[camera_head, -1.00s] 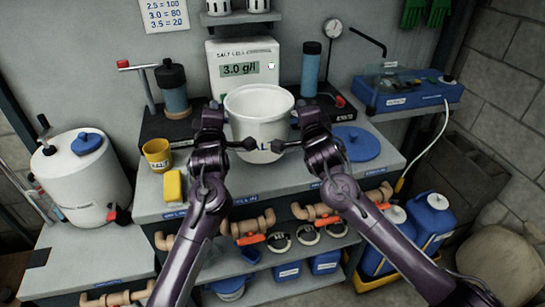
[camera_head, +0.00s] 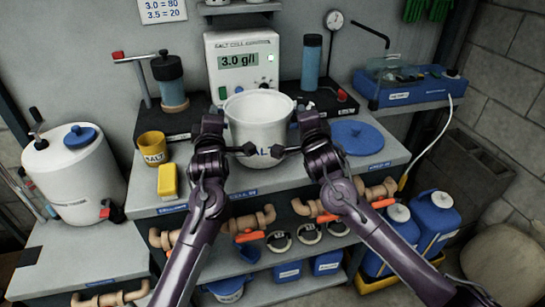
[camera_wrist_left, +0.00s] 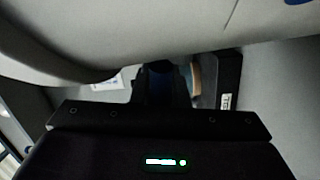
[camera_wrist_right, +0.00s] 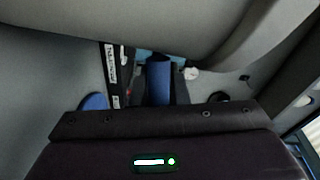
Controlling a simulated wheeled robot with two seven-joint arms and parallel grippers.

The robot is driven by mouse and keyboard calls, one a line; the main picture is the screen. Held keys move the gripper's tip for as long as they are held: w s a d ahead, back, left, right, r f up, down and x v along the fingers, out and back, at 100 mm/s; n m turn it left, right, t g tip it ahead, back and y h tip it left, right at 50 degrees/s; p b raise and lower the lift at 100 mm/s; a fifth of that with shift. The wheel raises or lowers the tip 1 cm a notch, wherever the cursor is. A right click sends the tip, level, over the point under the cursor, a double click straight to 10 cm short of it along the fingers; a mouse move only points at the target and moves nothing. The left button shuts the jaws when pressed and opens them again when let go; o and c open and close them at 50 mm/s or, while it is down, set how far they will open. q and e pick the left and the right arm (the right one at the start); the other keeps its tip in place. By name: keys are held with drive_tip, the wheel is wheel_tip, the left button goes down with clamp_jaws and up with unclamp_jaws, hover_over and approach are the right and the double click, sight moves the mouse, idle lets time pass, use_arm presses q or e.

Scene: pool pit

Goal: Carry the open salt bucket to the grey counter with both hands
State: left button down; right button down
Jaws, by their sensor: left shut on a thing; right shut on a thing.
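The open white salt bucket (camera_head: 262,128) is upright between my two hands in the head view, with pale contents or interior and part of a blue label showing. My left gripper (camera_head: 221,112) is shut on its left side, and my right gripper (camera_head: 300,112) is shut on its right side. The bucket's grey-looking wall fills the top of the left wrist view (camera_wrist_left: 60,50) and of the right wrist view (camera_wrist_right: 120,40). The grey counter (camera_head: 225,185) lies under and around the bucket. I cannot tell whether the base touches it; my wrists partly hide it.
A salt cell display box (camera_head: 240,60) stands behind the bucket. A yellow cup (camera_head: 152,148) and yellow block (camera_head: 168,181) are left; a round blue lid (camera_head: 358,138) is right. Pipes with orange handles (camera_head: 250,237) run below the front edge.

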use_arm(q)
drive_tip(key=shift+f, duration=0.25)
use_arm(e)
drive_tip(key=shift+f, duration=0.45)
use_arm(q)
drive_tip(key=c, duration=1.4)
unclamp_jaws()
use_arm(e)
drive_tip(key=c, duration=1.4)
unclamp_jaws()
drive_tip(key=shift+r, duration=0.2)
use_arm(q)
drive_tip(key=shift+s, duration=0.1)
drive_tip(key=shift+s+d, duration=0.1)
drive_tip(key=shift+s, duration=0.15)
use_arm(e)
drive_tip(key=shift+s, duration=0.2)
use_arm(q)
drive_tip(key=s+d, duration=0.1)
drive_tip(key=s, duration=1)
drive_tip(key=shift+s+f, duration=0.15)
use_arm(e)
drive_tip(key=s+d, duration=0.1)
drive_tip(key=s, duration=1)
drive_tip(key=shift+s+d+r, duration=0.15)
drive_tip(key=shift+s+r, duration=0.05)
drive_tip(key=shift+s, duration=0.15)
